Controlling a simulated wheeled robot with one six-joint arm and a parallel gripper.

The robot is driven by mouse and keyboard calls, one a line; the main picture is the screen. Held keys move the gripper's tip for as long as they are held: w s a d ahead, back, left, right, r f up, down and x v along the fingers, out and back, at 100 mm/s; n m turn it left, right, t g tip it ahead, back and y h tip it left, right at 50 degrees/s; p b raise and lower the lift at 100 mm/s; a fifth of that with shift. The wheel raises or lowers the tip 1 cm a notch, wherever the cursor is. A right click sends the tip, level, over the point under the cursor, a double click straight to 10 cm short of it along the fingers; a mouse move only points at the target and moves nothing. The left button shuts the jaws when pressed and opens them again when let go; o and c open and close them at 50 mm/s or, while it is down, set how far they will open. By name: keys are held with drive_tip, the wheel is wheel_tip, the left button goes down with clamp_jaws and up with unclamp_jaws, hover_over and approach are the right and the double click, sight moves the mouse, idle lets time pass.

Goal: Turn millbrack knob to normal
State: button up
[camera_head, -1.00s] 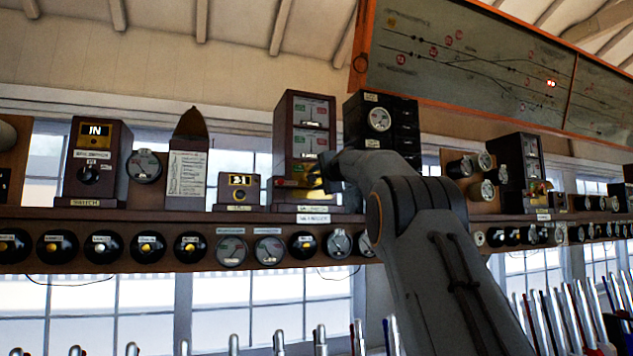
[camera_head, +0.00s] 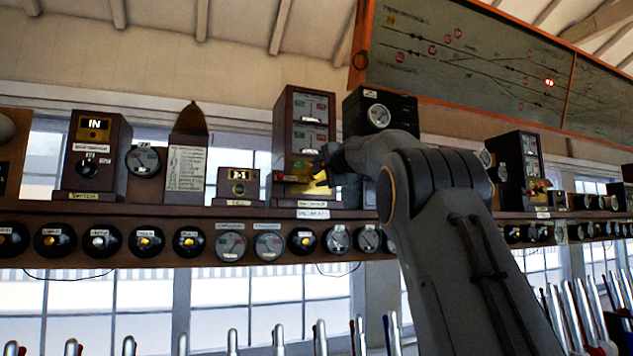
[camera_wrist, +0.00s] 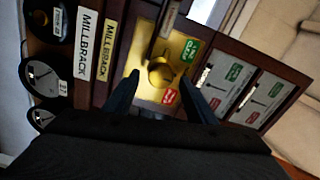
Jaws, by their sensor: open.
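The Millbrack instrument (camera_head: 283,135) is a tall dark wooden box on the shelf, with two dial faces above a brass plate. In the wrist view the brass knob (camera_wrist: 160,73) sits on its brass plate (camera_wrist: 148,90), between a green label and a red label. MILLBRACK name labels (camera_wrist: 108,50) show to its left, turned sideways. My gripper (camera_wrist: 163,100) is open, its two dark fingers apart and pointing at the plate, on either side of the knob's lower part. I cannot tell whether they touch it. In the head view my gripper (camera_head: 323,167) partly covers the knob area.
Round bells and dials line the shelf front. Lever tops stand below.

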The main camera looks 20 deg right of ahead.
drive_tip(key=shift+s+b, duration=1.2)
drive_tip(key=shift+s, duration=1.05)
drive_tip(key=s+a+f+n+g, duration=0.3)
drive_tip(key=s+a+f, duration=0.1)
drive_tip(key=f, duration=1)
drive_tip(key=s+a+f+n+g, duration=0.2)
drive_tip(key=s+a+f+g, duration=0.15)
drive_tip(key=f, duration=1.15)
drive_tip(key=s+a+f+n+g, duration=0.3)
drive_tip(key=s+a+f, duration=0.15)
drive_tip(key=f, duration=0.95)
drive_tip(key=s+a+f+n+g, duration=0.2)
drive_tip(key=s+f, duration=0.7)
drive_tip(key=s, duration=0.2)
drive_tip(key=s+a+f+n+g, duration=0.2)
drive_tip(key=s+f+n, duration=0.1)
drive_tip(key=s+f, duration=0.5)
drive_tip(key=s+a+f+n+g, duration=0.2)
drive_tip(key=s+f, duration=0.7)
drive_tip(key=s, duration=0.6)
drive_tip(key=shift+a+f+n+g, duration=0.3)
drive_tip(key=shift+f+n+g, duration=0.1)
drive_tip(key=shift+g, duration=0.15)
drive_tip(key=shift+r, duration=0.1)
